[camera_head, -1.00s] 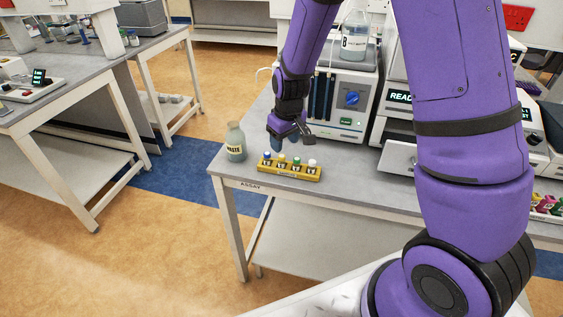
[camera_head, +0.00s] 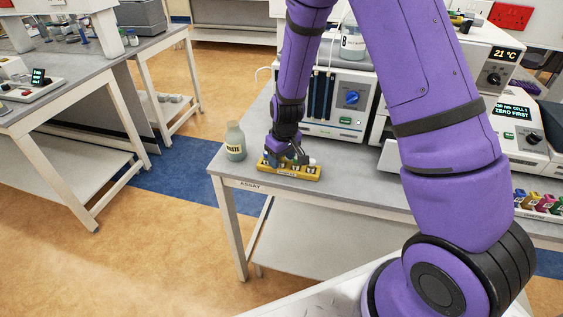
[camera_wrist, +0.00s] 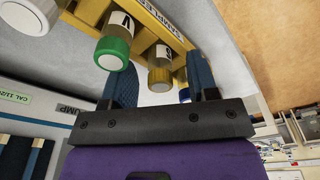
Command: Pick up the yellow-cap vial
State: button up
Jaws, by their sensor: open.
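The yellow-cap vial (camera_wrist: 160,76) stands in the yellow rack (camera_head: 290,173) and shows between my gripper's two fingers in the wrist view. My gripper (camera_wrist: 160,62) is open, with one finger on each side of this vial; I cannot tell whether either finger touches it. In the head view my gripper (camera_head: 285,158) is down at the rack and hides most of the vial caps. A blue cap (camera_wrist: 184,95) shows partly by the right finger.
A white-cap vial (camera_wrist: 32,14) is at the rack's other end. A waste bottle (camera_head: 235,143) stands left of the rack on the grey bench (camera_head: 222,166). Instruments, one with a blue dial (camera_head: 352,98), stand behind. The bench's front edge is close to the rack.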

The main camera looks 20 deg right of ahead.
jog(key=shift+c, duration=0.2)
jog(key=c, duration=1)
jog(key=shift+o, duration=0.2)
jog(key=shift+r, duration=0.1)
